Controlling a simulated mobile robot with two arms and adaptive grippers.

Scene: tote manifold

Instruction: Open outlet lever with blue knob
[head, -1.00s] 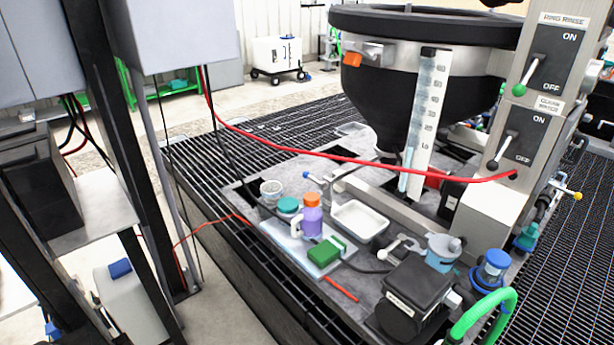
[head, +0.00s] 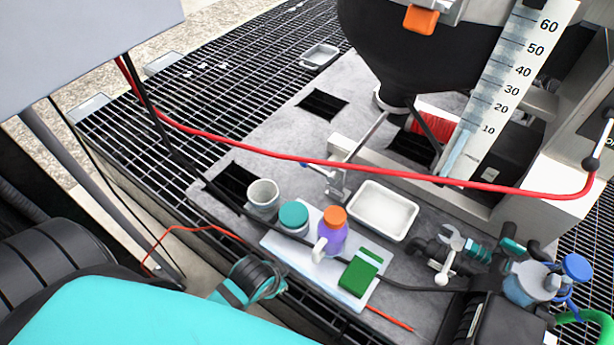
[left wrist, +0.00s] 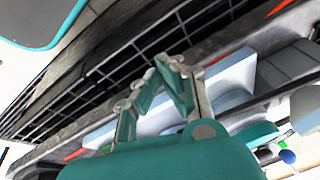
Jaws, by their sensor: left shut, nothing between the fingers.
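The outlet lever (head: 318,170) sits on a small metal valve (head: 336,184) behind the white tray in the head view. Its blue knob (head: 304,166) is at the left end, just below the red hose. My left gripper (head: 262,284) is in front of the deck's near edge, below and left of the knob and clearly apart from it. In the left wrist view my left gripper (left wrist: 165,65) has its fingers drawn together with nothing between them. A small blue round thing (left wrist: 287,156) shows there at lower right; I cannot tell what it is. My right gripper is not in view.
A red hose (head: 400,174) crosses above the deck. A grey cup (head: 263,195), teal-lidded jar (head: 293,217), purple bottle (head: 331,238) and green box (head: 360,276) stand near the front. A white tray (head: 385,211) lies in front of the black hopper (head: 400,60).

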